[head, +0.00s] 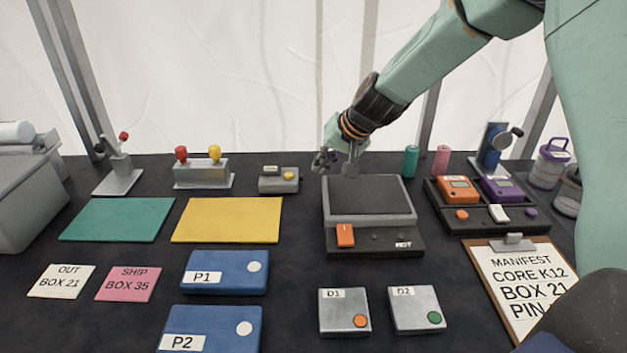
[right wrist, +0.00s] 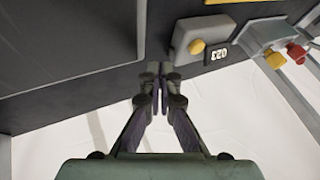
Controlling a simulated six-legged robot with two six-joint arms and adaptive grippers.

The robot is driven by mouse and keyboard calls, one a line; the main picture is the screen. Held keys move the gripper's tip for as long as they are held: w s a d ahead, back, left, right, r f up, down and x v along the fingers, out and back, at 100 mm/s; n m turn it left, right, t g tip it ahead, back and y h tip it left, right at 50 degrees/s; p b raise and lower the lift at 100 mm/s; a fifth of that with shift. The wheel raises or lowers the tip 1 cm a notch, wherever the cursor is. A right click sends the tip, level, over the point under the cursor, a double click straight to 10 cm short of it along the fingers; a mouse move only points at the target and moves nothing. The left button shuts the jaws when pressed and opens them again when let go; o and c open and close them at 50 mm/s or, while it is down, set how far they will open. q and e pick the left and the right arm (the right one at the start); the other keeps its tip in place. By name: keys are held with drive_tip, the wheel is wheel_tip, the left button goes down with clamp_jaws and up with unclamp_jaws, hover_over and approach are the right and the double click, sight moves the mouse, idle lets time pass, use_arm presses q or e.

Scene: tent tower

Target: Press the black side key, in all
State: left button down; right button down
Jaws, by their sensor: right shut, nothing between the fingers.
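My right gripper (head: 325,162) is shut and empty. It hangs behind the small grey box and the back left corner of the hot plate device. In the right wrist view its fingertips (right wrist: 158,78) touch each other near the table's back edge, beside the grey box (right wrist: 190,42). That box (head: 278,181) has a yellow button (right wrist: 197,47) and a dark display reading 023 (right wrist: 222,53). I cannot clearly make out a black side key on it. My left gripper is not in view.
The hot plate device (head: 372,222), with an orange switch, stands right of the box. A yellow mat (head: 228,221) lies in front of the box. A stand with red and yellow knobs (head: 202,175) is to its left. Teal and pink cylinders (head: 411,161) stand at the back.

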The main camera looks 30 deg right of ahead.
sight(301, 177)
drive_tip(key=x, duration=0.2)
drive_tip(key=b+x, duration=0.1)
drive_tip(key=x, duration=0.1)
drive_tip(key=shift+w+d+f+b, duration=0.15)
drive_tip(key=shift+w+f+b, duration=0.05)
drive_tip(key=shift+f+b, duration=0.1)
drive_tip(key=shift+r, duration=0.1)
drive_tip(key=shift+w, duration=0.1)
drive_tip(key=shift+w+a, duration=0.1)
drive_tip(key=shift+a, duration=0.1)
drive_tip(key=shift+w+a+f+b, duration=0.2)
drive_tip(key=shift+a+b, duration=0.4)
drive_tip(key=shift+s+a+r, duration=0.1)
drive_tip(key=shift+r, duration=0.1)
drive_tip(key=shift+a, duration=0.1)
